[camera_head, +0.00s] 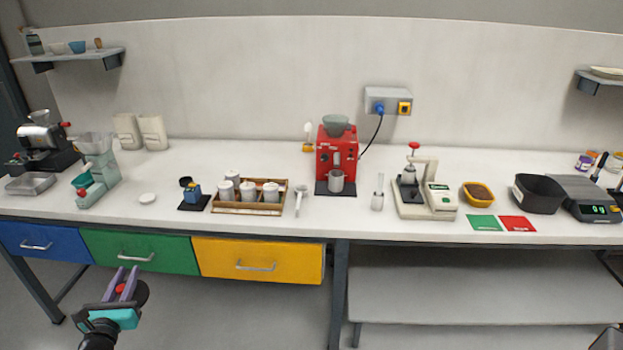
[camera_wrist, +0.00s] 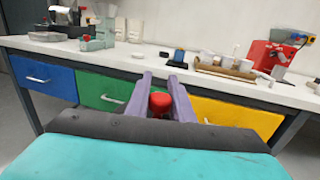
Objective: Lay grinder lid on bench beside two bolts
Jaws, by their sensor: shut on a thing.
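My gripper (camera_head: 127,269) is in front of the bench, below its top and before the green drawer. Its two purple fingers are shut on a small red knob (camera_head: 120,288), taken to be part of the grinder lid. In the wrist view, the red knob (camera_wrist: 160,101) sits between the fingers (camera_wrist: 160,78). The rest of the lid cannot be told apart from the dark gripper parts. The white bench top (camera_head: 240,225) runs across the head view. I cannot make out the two bolts.
A pale green grinder (camera_head: 98,168), a metal tray (camera_head: 31,184) and a small white disc (camera_head: 147,198) stand at the bench's left. A dark-and-blue device (camera_head: 193,193) and a wooden rack (camera_head: 248,208) of white canisters are further right. Blue, green and yellow drawers hang beneath.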

